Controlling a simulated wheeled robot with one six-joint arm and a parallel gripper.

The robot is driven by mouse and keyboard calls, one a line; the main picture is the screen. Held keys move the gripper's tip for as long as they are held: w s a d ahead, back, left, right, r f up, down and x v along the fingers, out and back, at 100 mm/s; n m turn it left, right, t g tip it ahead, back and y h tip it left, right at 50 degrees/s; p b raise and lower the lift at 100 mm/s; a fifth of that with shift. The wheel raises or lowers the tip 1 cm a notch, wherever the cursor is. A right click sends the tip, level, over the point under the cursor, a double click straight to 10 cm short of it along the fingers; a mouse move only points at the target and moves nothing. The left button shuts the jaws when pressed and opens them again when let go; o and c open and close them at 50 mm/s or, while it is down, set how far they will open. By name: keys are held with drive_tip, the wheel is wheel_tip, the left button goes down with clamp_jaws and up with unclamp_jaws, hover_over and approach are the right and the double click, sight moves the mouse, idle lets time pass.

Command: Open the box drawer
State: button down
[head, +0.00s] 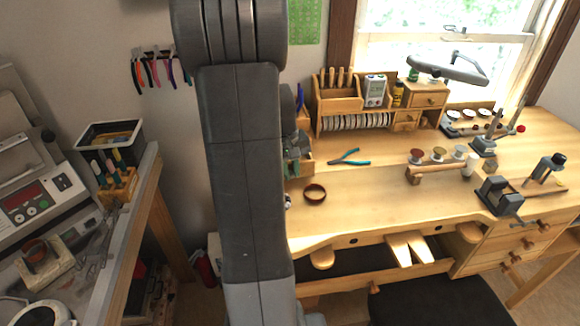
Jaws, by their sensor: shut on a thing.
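A small wooden box (302,123) stands on the bench against the wall, largely hidden behind my arm. Its lower part (305,168) juts out to the right of my arm and looks like a drawer; how far it stands out I cannot tell. My gripper (297,148) shows only partly, grey, right in front of this box and touching it. It is shut on the box drawer, though the fingertips and the grip point are mostly hidden.
Pliers (349,158) and a brown ring (315,192) lie on the bench near the box. A wooden organizer (342,102) with its own small drawers stands behind. A spool rack (436,170) and a vise (500,197) are further right. The bench middle is mostly clear.

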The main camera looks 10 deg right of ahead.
drive_tip(key=c, duration=1.4)
unclamp_jaws()
drive_tip(key=r, duration=0.4)
drive_tip(key=a+r, duration=0.1)
drive_tip(key=r, duration=0.4)
drive_tip(key=a+r, duration=0.1)
drive_tip(key=r, duration=0.3)
drive_tip(key=shift+s+r, duration=0.2)
drive_tip(key=shift+r, duration=0.15)
drive_tip(key=f, duration=0.4)
drive_tip(key=d+f, duration=0.1)
drive_tip(key=f, duration=0.4)
drive_tip(key=d+f, duration=0.1)
drive_tip(key=f, duration=0.3)
drive_tip(key=shift+w+f, duration=0.25)
drive_tip(key=shift+f, duration=0.15)
drive_tip(key=shift+w, duration=0.3)
drive_tip(key=shift+r, duration=0.1)
